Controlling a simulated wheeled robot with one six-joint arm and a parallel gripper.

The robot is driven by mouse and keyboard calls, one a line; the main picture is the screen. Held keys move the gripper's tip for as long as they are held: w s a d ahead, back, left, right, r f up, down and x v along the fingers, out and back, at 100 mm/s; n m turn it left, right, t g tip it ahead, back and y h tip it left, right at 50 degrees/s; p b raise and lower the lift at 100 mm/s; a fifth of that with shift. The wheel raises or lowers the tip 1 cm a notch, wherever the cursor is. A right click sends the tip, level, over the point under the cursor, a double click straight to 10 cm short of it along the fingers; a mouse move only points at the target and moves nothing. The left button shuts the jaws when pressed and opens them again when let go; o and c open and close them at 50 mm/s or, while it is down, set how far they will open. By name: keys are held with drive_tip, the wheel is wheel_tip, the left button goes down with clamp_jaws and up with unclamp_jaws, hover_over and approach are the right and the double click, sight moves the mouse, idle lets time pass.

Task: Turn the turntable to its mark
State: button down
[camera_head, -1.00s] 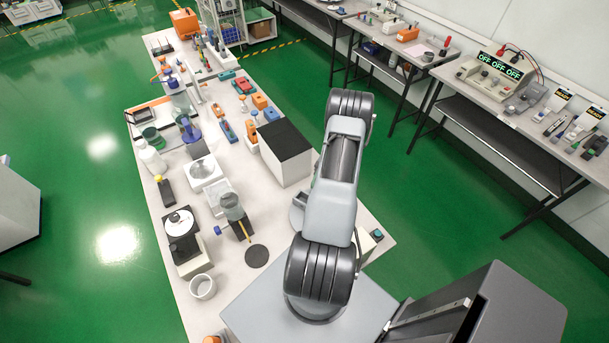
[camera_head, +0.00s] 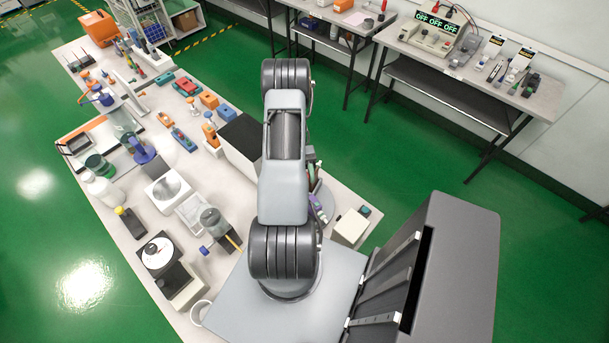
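A round grey disc (camera_head: 328,207) with small coloured items on it shows beside my arm on the near right part of the bench. My arm hides much of it, and I cannot tell for sure that it is the turntable. No mark can be made out on it. A white disc with a dark centre (camera_head: 157,251) sits on a black base at the bench's left edge; it is also round, but its kind is unclear. My gripper is hidden behind my folded arm, so its fingers do not show.
The long white bench (camera_head: 208,266) is crowded with bottles, tools and small devices. A black-topped box (camera_head: 240,137) stands left of my arm, and a cream box (camera_head: 350,228) to its right. A side table (camera_head: 545,98) stands at the right wall. Green floor (camera_head: 400,150) lies between.

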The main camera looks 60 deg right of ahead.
idle(0.6)
drive_tip(key=c, duration=0.7)
unclamp_jaws()
wheel_tip(320, 180, up, 4)
drive_tip(key=p, duration=0.3)
drive_tip(key=shift+s+a+r, duration=0.1)
drive_tip(key=shift+a+r, duration=0.05)
drive_tip(key=shift+r, duration=0.05)
drive_tip(key=s+a+r, duration=0.6)
drive_tip(key=a+r, duration=0.2)
drive_tip(key=a, duration=0.3)
drive_tip(key=shift+s+a+r, duration=0.3)
drive_tip(key=shift+s+a, duration=0.1)
drive_tip(key=shift+o, duration=0.2)
